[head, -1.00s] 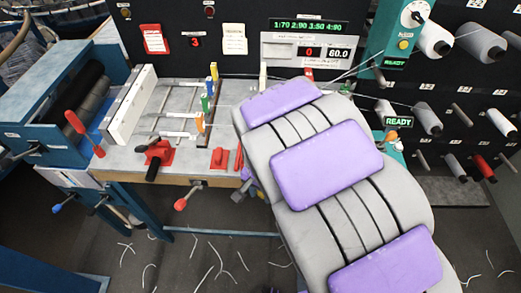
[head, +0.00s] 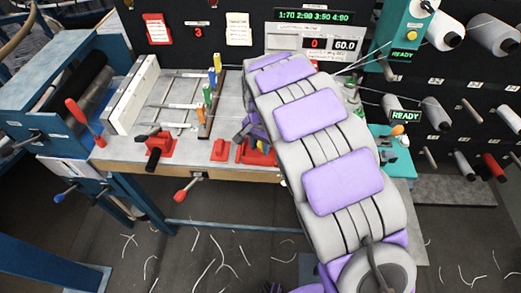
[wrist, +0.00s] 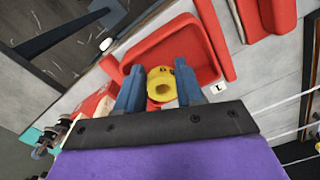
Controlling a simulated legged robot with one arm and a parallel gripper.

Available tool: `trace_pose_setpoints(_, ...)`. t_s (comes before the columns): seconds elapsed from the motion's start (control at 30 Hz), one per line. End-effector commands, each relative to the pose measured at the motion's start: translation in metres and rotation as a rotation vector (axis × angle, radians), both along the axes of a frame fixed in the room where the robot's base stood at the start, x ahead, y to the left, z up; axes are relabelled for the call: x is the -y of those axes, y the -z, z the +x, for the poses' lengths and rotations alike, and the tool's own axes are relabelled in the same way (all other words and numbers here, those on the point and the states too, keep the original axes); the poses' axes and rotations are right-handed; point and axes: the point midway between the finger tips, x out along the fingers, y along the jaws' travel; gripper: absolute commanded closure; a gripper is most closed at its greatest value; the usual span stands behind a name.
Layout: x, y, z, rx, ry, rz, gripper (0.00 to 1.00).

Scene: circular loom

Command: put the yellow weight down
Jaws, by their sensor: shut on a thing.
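The yellow weight (wrist: 160,86), a short ring-like piece with a hole in its end, sits between the two blue-grey fingers of my gripper (wrist: 160,84) in the wrist view. The fingers are shut on it. Beyond it is a red tray (wrist: 133,57) with raised walls, beside a label marked L. The weight overlaps the tray floor in the picture; I cannot tell whether it touches it.
On the bench (head: 188,166) stand a red clamp (head: 156,146) and coloured pegs (head: 211,85) left of my arm. A teal unit with a READY display (head: 405,115) stands to the right.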

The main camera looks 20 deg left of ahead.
Motion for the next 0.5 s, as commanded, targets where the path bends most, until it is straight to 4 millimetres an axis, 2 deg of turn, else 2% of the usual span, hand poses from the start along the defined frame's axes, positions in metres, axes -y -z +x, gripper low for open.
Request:
trace_pose_setpoints(0.1, -0.004, 0.002, 0.008, 0.000, -0.001, -0.002, 1.00)
trace_pose_setpoints(0.27, -0.004, 0.007, 0.011, 0.000, -0.002, -0.002, 1.00)
trace_pose_setpoints(0.5, 0.001, 0.036, 0.011, -0.001, -0.002, 0.002, 1.00)
